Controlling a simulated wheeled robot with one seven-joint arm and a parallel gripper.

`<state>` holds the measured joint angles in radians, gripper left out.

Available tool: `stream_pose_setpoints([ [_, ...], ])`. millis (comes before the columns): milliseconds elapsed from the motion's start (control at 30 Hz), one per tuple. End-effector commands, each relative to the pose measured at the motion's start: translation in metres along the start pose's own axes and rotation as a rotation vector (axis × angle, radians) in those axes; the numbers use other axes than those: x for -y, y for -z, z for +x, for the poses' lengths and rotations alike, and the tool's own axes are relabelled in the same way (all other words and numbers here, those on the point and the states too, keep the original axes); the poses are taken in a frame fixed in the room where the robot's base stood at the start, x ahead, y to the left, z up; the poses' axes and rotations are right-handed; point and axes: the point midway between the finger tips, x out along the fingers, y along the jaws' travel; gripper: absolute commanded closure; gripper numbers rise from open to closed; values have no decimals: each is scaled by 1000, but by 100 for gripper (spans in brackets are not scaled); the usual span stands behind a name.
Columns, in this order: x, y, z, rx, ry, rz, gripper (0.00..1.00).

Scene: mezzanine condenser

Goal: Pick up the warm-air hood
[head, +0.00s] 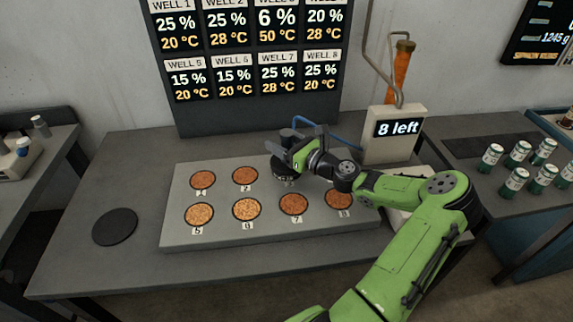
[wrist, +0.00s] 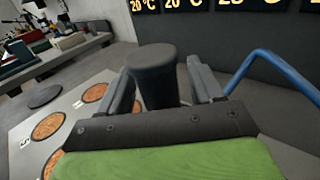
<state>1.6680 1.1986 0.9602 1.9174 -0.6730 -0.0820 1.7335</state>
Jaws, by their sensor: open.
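The warm-air hood (head: 281,172) is a dark round piece standing over the well marked 3 on the grey plate (head: 180,232), partly hidden by my gripper. Its dark cylindrical handle (wrist: 157,75) stands upright in the wrist view. My gripper (head: 292,150) is at the hood in the head view. In the wrist view the open fingers of my gripper (wrist: 160,85) are on both sides of the handle. A gap shows at the right finger; whether the left finger touches the handle I cannot tell.
A blue hose (head: 318,130) runs behind my gripper and shows at right in the wrist view (wrist: 270,65). A white box reading "8 left" (head: 395,135) stands right. A black disc (head: 115,227) lies on the table's left. Several green-and-white cans (head: 515,182) stand far right.

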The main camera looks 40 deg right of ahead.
Motion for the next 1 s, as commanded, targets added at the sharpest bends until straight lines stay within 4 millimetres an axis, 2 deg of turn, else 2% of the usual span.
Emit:
stream_pose_setpoints([
  [233,0,-1,5,1,1,0,34],
  [267,0,-1,5,1,1,0,38],
  [667,0,-1,5,0,0,-1,99],
  [1000,0,-2,5,2,0,-2,100],
])
